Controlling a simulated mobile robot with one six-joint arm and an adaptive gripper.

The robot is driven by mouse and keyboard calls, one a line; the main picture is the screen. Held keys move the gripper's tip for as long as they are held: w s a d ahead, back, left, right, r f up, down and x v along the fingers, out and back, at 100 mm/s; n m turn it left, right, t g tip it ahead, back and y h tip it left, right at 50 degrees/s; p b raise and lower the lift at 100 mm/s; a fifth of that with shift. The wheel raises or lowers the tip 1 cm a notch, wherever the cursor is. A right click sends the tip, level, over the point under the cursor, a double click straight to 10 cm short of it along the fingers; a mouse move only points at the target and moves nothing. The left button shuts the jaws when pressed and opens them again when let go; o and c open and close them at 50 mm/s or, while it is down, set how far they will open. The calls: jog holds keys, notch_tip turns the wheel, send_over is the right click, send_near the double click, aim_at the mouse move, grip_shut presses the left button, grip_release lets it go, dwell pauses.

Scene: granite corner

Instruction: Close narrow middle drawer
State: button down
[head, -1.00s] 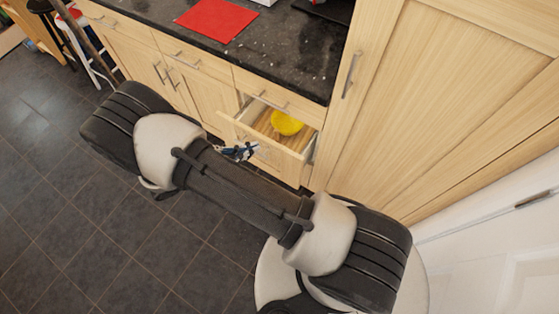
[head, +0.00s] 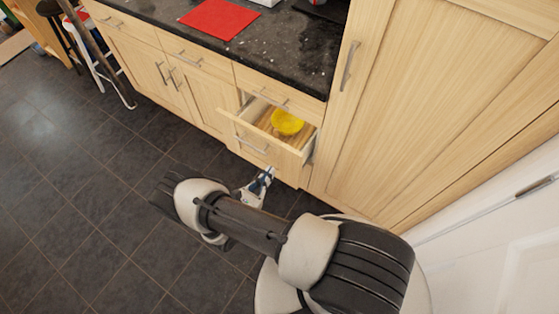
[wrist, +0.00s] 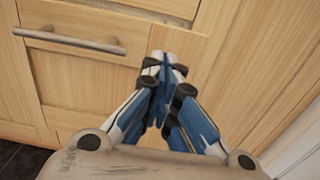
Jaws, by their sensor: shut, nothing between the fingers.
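The narrow middle drawer (head: 273,138) stands pulled out from the wooden cabinet, with a yellow bowl (head: 287,122) inside. Its front carries a horizontal metal handle (head: 251,145). My gripper (head: 268,172) is shut and empty, low in front of the cabinet, just below and right of the drawer's handle in the head view. In the wrist view my gripper (wrist: 166,62) has its blue fingers together and points at the wooden fronts. A metal handle (wrist: 70,40) lies to its left there. I cannot tell whether the fingertips touch the wood.
A tall cabinet door (head: 420,110) with a long handle stands right of the drawer. A dark countertop (head: 300,60) with a red mat (head: 219,19) runs above. The dark tiled floor (head: 80,190) at the left is clear. A stool (head: 98,60) stands at the far left.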

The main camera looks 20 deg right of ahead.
aim_at(284, 154)
jog(key=b+x, duration=0.1)
jog(key=x, duration=0.6)
